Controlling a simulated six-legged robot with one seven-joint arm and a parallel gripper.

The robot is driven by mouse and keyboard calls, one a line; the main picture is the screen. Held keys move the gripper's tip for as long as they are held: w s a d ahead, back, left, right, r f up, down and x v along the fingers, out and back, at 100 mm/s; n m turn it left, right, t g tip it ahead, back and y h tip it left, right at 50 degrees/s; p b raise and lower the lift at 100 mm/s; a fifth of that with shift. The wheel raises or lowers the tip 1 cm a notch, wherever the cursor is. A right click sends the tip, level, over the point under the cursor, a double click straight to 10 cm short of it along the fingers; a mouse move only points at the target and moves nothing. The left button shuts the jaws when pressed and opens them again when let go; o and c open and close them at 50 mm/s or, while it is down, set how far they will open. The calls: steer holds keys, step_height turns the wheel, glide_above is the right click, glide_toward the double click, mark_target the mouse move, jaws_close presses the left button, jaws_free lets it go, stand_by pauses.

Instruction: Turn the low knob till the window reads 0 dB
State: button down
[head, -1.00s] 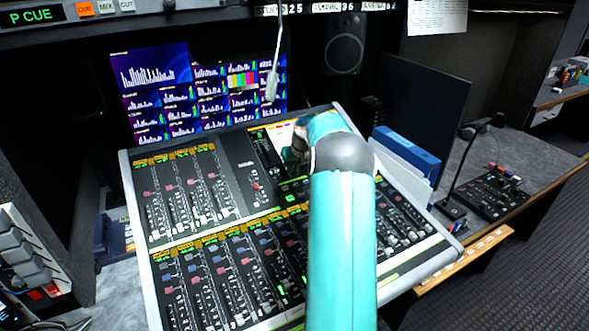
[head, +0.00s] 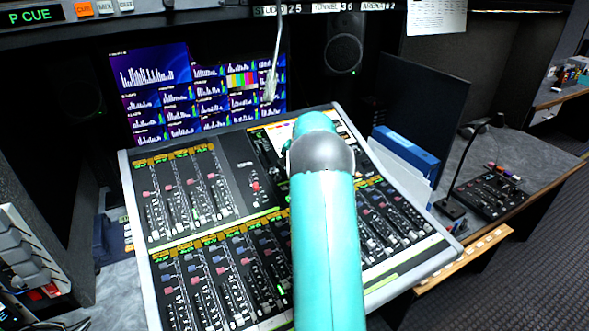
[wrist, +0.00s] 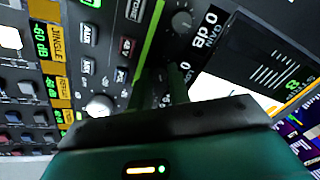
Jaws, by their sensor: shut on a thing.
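My gripper (wrist: 165,88) reaches down onto the mixing console in the wrist view. Its two dark fingers are shut on a small knob beside a partly covered label that seems to read "LOW"; the fingers hide nearly all of this knob. Beside the fingers, white characters reading "0 dB" (wrist: 205,28) are legible, turned sideways, near the word "GAIN". I cannot tell for sure which knob this reading belongs to. In the head view my teal arm hides the gripper and the knob.
Another dark knob (wrist: 182,20) stands close to the fingers, and a pale round knob (wrist: 100,105) lies to their left. The console (head: 135,210) carries many faders. A gooseneck microphone (head: 271,82) hangs behind it. Blue binders (head: 408,150) stand at its right.

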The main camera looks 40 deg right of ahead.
steer(key=shift+r+m, duration=0.1)
steer(key=shift+m, duration=0.3)
steer(key=c, duration=1.3)
jaws_free()
steer(key=v, duration=1.3)
steer(key=shift+s+r, duration=0.15)
steer(key=shift+r, duration=0.15)
